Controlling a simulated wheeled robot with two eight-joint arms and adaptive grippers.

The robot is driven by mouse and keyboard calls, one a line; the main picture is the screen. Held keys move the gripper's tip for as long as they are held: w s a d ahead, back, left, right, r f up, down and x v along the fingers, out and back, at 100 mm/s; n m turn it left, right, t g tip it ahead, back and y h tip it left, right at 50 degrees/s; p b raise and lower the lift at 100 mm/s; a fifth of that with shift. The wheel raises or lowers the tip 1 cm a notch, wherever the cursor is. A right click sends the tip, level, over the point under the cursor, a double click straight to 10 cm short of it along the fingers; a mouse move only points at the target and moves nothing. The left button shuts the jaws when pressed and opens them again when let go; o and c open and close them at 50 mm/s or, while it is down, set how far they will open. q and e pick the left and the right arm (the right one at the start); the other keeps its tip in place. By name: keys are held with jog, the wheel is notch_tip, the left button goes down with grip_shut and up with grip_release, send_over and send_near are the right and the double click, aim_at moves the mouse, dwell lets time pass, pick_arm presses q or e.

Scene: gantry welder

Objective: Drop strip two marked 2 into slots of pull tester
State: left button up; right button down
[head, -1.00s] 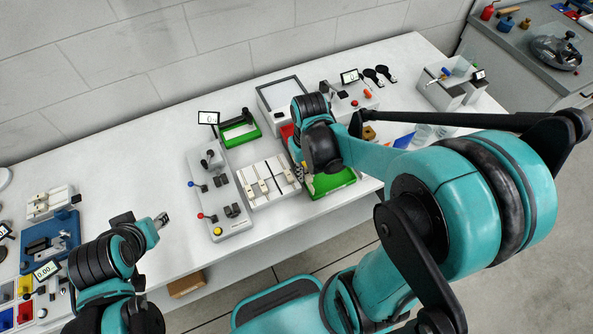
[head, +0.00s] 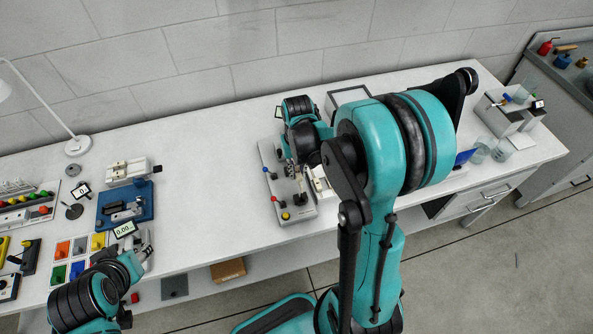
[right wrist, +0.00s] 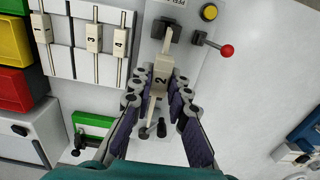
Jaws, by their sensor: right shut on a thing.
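The cream strip marked 2 (right wrist: 161,73) is held between the fingers of my right gripper (right wrist: 160,87) in the right wrist view. It lies over the pale pull tester (right wrist: 190,62), lengthwise along it, between the upper dark clamp (right wrist: 170,28) and the lower end. I cannot tell whether its ends are in the slots. In the head view my right gripper (head: 298,172) is above the pull tester (head: 298,213), and my arm hides part of it. My left gripper (head: 143,250) is at lower left, apart from the tester; its fingers are unclear.
A rack (right wrist: 77,48) with strips marked 3 (right wrist: 93,38) and 4 (right wrist: 121,42) stands beside the tester. The tester has a red-knobbed lever (right wrist: 225,51) and a yellow button (right wrist: 209,12). Clear table lies left of the tester in the head view.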

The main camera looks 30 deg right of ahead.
jog(key=shift+a+f+b, duration=0.1)
jog(key=shift+f+b, duration=0.55)
jog(key=shift+f, duration=0.3)
jog(key=shift+f+b, duration=1.1)
jog(key=shift+f, duration=0.2)
jog(key=shift+f+b, duration=0.2)
jog(key=shift+b, duration=0.1)
jog(key=shift+f+b, duration=0.3)
jog(key=shift+f, duration=0.05)
jog(key=shift+f+b, duration=0.6)
jog(key=shift+b, duration=0.05)
jog(key=c, duration=1.4)
grip_release()
